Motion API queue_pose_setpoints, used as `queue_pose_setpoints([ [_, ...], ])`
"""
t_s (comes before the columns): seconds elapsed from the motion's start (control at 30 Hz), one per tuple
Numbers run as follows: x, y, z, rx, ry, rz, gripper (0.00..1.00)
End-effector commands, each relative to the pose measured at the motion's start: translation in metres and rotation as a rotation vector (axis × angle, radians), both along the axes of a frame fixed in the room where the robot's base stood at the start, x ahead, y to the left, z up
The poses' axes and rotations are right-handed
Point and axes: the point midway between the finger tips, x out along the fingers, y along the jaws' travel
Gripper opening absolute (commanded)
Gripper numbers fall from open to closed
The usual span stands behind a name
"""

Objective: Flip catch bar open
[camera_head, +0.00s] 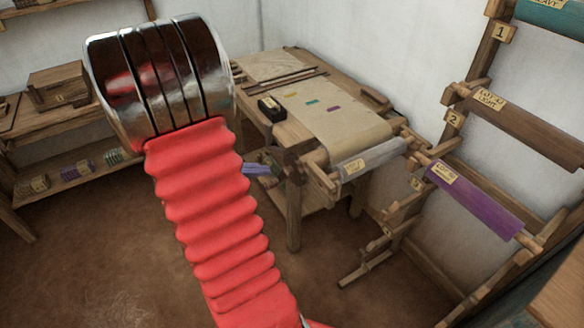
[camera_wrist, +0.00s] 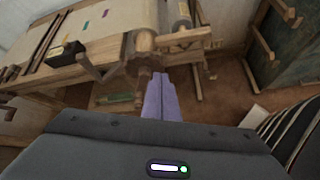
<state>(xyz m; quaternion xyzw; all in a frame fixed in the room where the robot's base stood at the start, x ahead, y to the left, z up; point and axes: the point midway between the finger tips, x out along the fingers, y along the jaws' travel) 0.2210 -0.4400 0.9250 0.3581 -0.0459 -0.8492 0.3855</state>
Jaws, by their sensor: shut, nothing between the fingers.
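The wooden loom table (camera_head: 290,130) stands ahead with pale cloth (camera_head: 340,112) running to a front roller. At the roller's near end is a dark round wooden wheel (camera_head: 287,158), which also shows in the wrist view (camera_wrist: 139,66). I cannot clearly tell the catch bar apart from the dark wooden parts around this wheel. My gripper (camera_head: 272,170) has purple fingers, shut together and empty. In the wrist view the fingertips (camera_wrist: 158,75) are just below and right of the wheel in the picture. Whether they touch anything there is unclear. My red arm hides part of the loom's left side.
A rack on the right holds labelled rolls, including a purple roll (camera_head: 473,200) and a brown roll (camera_head: 525,127). A small black box (camera_head: 271,109) sits on the loom table. Shelves with a wooden box (camera_head: 58,85) stand at left. Floor in front is clear.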

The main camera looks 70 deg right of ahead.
Motion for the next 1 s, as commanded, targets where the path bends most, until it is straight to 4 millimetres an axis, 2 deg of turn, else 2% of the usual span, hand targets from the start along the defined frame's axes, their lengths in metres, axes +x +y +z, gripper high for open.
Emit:
queue_pose_setpoints([
  [0.1,-0.017,-0.025,-0.021,0.013,0.099,0.031,0.0],
  [0.3,-0.033,-0.049,-0.041,0.026,0.193,0.076,0.0],
  [0.8,-0.036,-0.054,-0.045,0.028,0.207,0.084,0.0],
  [1.0,-0.044,-0.065,-0.053,0.03,0.207,0.081,0.0],
])
